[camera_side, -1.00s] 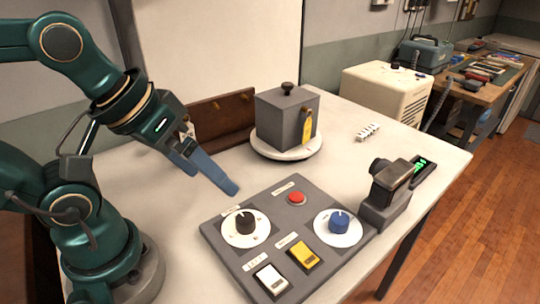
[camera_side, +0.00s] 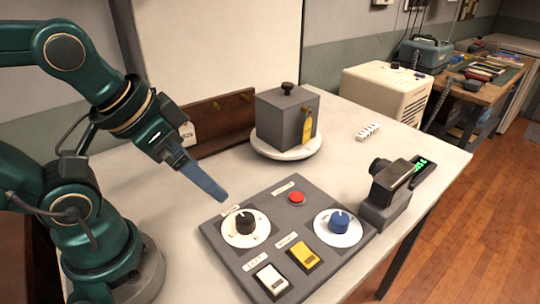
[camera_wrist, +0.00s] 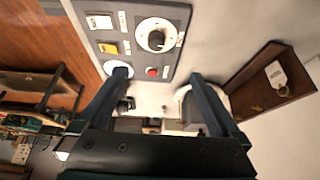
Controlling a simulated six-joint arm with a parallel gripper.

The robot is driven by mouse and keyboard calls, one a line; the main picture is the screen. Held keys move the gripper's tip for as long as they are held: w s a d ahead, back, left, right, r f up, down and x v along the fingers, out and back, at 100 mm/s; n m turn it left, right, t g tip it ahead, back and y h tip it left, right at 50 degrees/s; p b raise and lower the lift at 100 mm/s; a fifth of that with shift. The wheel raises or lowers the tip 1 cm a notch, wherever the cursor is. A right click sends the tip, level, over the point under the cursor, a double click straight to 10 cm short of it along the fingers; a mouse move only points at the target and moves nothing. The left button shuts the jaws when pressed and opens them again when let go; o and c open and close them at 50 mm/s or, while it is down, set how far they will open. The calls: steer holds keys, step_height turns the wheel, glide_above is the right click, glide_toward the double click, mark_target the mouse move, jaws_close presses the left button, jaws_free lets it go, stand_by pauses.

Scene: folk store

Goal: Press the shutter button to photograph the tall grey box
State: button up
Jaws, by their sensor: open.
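The grey box (camera_side: 282,125) with a dark knob on top and a yellow tag stands on a round white turntable (camera_side: 262,151). A round red button (camera_side: 296,198) is on the far part of the grey control panel (camera_side: 225,243); it also shows in the wrist view (camera_wrist: 152,72). Its label is too small to read. My gripper (camera_side: 222,197) is open and empty, above the table near the panel's left corner, left of the red button. In the wrist view my gripper (camera_wrist: 160,76) has its two fingers spread, with the red button between their tips in the picture.
The panel also bears a black dial (camera_side: 245,223), a blue dial (camera_side: 338,220), a yellow switch (camera_side: 304,256) and a white switch (camera_side: 271,279). A dark camera-like device (camera_side: 388,190) with a green display stands right of the panel. A brown rack (camera_side: 210,122) stands behind.

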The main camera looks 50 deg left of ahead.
jaws_close()
stand_by(1.7)
